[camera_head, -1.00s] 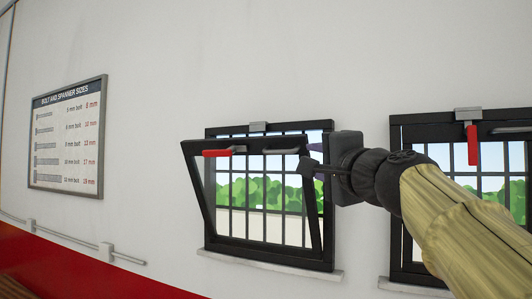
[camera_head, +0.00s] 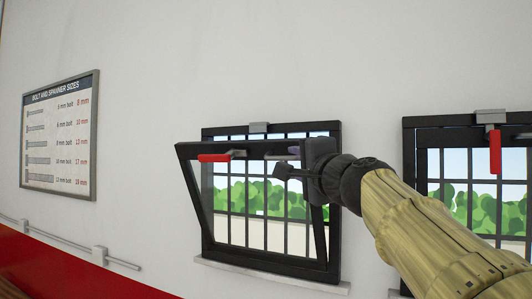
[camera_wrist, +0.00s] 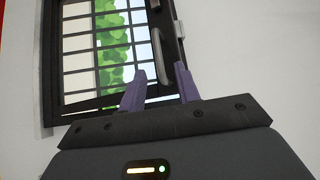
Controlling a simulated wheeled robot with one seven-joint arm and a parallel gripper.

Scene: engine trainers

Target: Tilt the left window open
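The left window (camera_head: 204,208) has its sash tilted inward at the top, with a clear gap to its frame and its lower edge at the frame. Its red handle (camera_head: 214,157) lies level on the sash's top rail. A grey pull bar (camera_wrist: 156,40) sits on the same rail, to the right of the red handle, and is partly hidden in the head view. My gripper (camera_head: 280,171) is at the sash's top right. In the wrist view my gripper (camera_wrist: 159,80) has its purple fingers apart, with the bar beyond the gap; no grip on it shows.
A second window (camera_head: 423,165) is shut at the right, its red handle (camera_head: 495,152) hanging down. A bolt-size chart (camera_head: 60,135) hangs at the left. A rail (camera_head: 60,238) runs along the wall below it. Bars cover the window opening.

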